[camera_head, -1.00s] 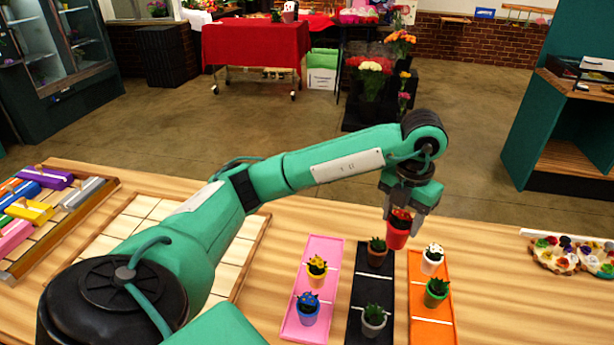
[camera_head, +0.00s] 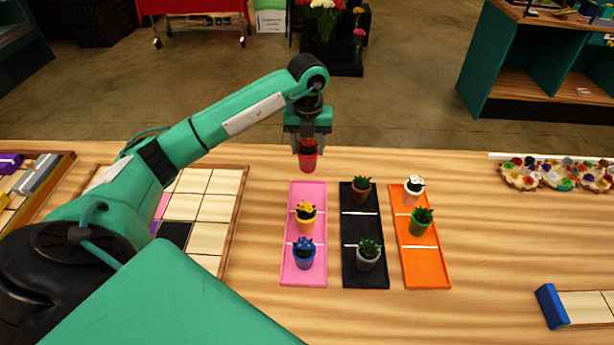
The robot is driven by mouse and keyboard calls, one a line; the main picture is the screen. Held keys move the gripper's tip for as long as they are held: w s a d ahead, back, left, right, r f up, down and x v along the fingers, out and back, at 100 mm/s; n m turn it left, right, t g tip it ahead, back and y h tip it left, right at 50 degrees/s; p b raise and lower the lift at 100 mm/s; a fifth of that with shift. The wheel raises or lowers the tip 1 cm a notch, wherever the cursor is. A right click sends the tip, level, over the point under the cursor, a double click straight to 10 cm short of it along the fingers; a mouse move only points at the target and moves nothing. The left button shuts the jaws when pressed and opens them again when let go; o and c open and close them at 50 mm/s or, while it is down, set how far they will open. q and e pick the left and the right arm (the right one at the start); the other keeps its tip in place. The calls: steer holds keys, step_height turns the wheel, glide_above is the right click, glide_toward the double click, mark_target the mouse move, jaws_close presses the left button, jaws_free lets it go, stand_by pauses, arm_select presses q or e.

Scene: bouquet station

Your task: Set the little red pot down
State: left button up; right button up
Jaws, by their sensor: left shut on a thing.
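The little red pot (camera_head: 308,163) holds a dark plant with red on it. My left gripper (camera_head: 308,146) points down and is shut on the red pot. The pot hangs upright above the far end of the pink tray (camera_head: 297,194). I cannot tell the exact gap between the pot's base and the tray or table. The pink tray's far section looks empty. A yellow pot (camera_head: 306,221) stands in its middle section and a blue pot (camera_head: 304,259) in its near section. My right gripper does not show.
A black tray (camera_head: 374,230) holds a brown pot (camera_head: 361,194) and a grey pot (camera_head: 368,259). A tiled wooden frame (camera_head: 240,194) lies left. The table right of the trays is mostly clear.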

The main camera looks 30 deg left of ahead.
mark_target(308, 167)
arm_select(q)
step_height(308, 167, down, 8)
steer(key=shift+r+p, duration=0.2)
steer(key=shift+p, duration=0.65)
step_height(308, 167, down, 4)
steer(key=shift+s+r+p, duration=0.1)
steer(key=shift+p, duration=0.5)
steer(key=shift+f, duration=0.3)
steer(key=shift+f, duration=0.2)
steer(key=o, duration=1.2)
steer(key=shift+r, duration=0.15)
